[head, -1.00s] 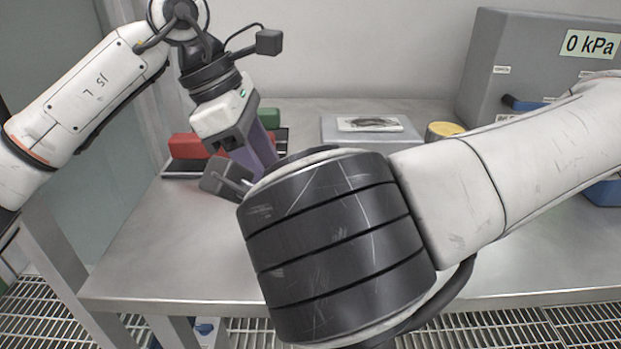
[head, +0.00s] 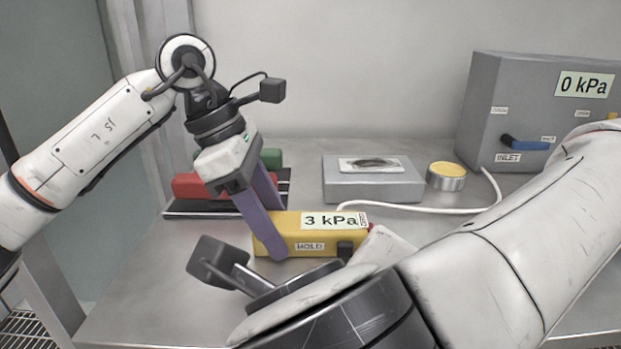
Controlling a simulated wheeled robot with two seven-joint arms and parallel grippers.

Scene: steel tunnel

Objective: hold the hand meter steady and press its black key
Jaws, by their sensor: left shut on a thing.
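The hand meter is a yellow box (head: 290,240) lying on the steel bench, with a display reading 3 kPa and a HOLD label. A black key (head: 345,250) shows on its front, near the right end. My left gripper (head: 277,232) reaches down from the upper left, its purple fingers shut on the meter's left end. My right arm crosses the lower right in front of the meter. A white part of its hand shows close to the meter's right end. Its fingers are hidden, so I cannot tell whether they touch the key.
A grey box (head: 480,115) reading 0 kPa, with a blue INLET lever (head: 525,143), stands at the right. A white hose (head: 430,209) runs to it. A grey block (head: 372,185), a yellow-topped tin (head: 446,177) and red (head: 200,186) and green (head: 270,158) blocks stand behind.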

